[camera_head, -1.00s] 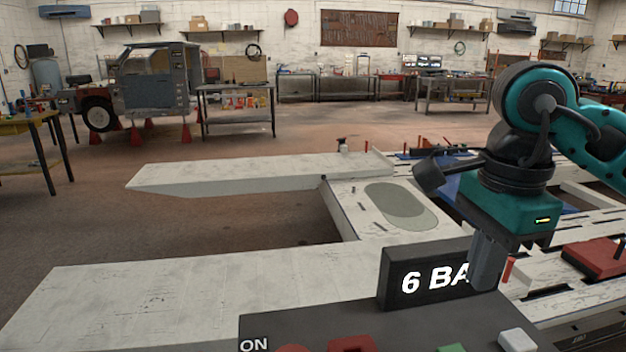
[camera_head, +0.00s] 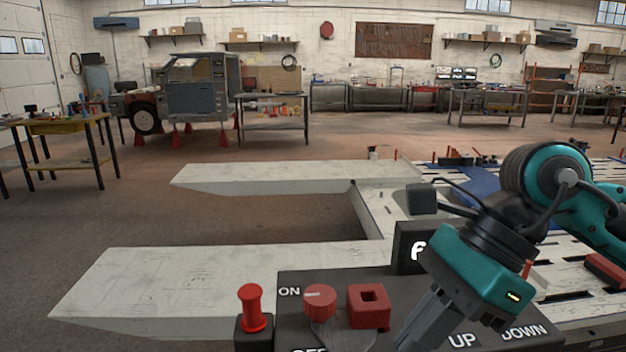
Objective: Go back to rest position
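My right arm comes in from the right, teal and black. Its gripper (camera_head: 424,328) hangs tilted down to the left in front of the dark control panel (camera_head: 290,285), over the area left of the UP and DOWN labels. Its grey fingers show as one block, so I cannot tell whether they are open or shut, or whether they touch the panel. The gripper and wrist hide much of the panel's right part and most of the display (camera_head: 408,240). My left gripper is not in view.
The panel bears a red ON/OFF knob (camera_head: 320,301) and a red square part (camera_head: 368,306). A red-topped lever (camera_head: 251,308) stands at its left. The white bench frame (camera_head: 200,285) has two long arms reaching left. Open floor lies beyond.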

